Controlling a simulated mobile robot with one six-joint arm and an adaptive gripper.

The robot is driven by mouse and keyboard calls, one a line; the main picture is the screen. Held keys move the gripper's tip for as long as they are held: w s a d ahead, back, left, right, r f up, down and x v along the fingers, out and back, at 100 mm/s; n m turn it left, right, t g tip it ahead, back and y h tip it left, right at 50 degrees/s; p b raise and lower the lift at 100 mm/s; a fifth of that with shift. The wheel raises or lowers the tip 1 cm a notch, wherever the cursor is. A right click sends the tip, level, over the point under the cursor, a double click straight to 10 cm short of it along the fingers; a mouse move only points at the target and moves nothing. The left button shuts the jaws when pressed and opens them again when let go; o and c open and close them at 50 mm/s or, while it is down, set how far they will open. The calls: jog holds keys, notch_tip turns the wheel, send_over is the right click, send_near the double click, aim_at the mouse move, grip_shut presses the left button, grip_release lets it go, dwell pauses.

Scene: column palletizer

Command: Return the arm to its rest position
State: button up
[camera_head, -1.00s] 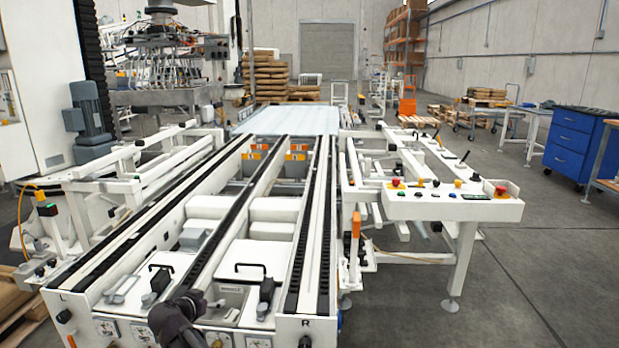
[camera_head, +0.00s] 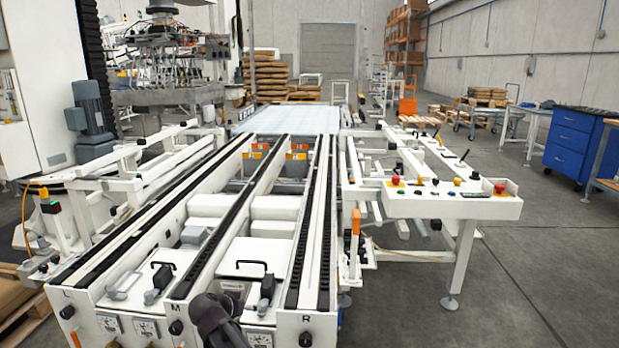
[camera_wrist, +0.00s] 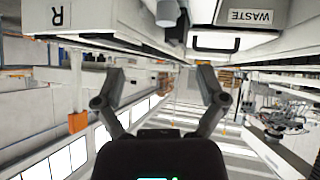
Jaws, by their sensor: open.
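My gripper (camera_wrist: 160,76) is in the lower middle of the wrist view, its two dark fingers spread apart with nothing between them. The wrist view is upside down. A dark part of my arm (camera_head: 218,318) shows at the bottom of the head view, in front of the conveyor's near end. The fingers do not show clearly there. In the wrist view a bin marked WASTE (camera_wrist: 240,25) and a white end plate marked R (camera_wrist: 85,18) lie near the top, apart from the fingers.
The white conveyor (camera_head: 195,262) with dark tracks runs away from me to a pale sheet (camera_head: 290,121). A control panel (camera_head: 450,203) with red buttons stands at right. A blue drawer cabinet (camera_head: 577,145) is farther right. Open floor (camera_head: 540,260) lies at the lower right.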

jog(key=d, duration=0.3)
jog(key=d+f+g, duration=0.1)
jog(key=d, duration=0.2)
jog(key=s+d+f+g, duration=0.1)
jog(key=d, duration=0.2)
jog(key=shift+d+f, duration=0.25)
jog(key=shift+d, duration=0.1)
jog(key=s+d+f+n+g+y, duration=0.1)
jog(key=s+d+f+g, duration=0.15)
jog(key=s+d, duration=0.4)
jog(key=s+d+f+n+g+y, duration=0.1)
jog(key=s+d+g+y, duration=0.2)
jog(key=d, duration=0.7)
jog(key=s+d+f+n+g, duration=0.1)
jog(key=s+d+f+g, duration=0.1)
jog(key=s+d, duration=0.6)
notch_tip(320, 180, up, 37)
jog(key=w+p, duration=0.1)
jog(key=p, duration=3.5)
jog(key=shift+w+d+r+p, duration=0.2)
jog(key=shift+w+d+p, duration=0.15)
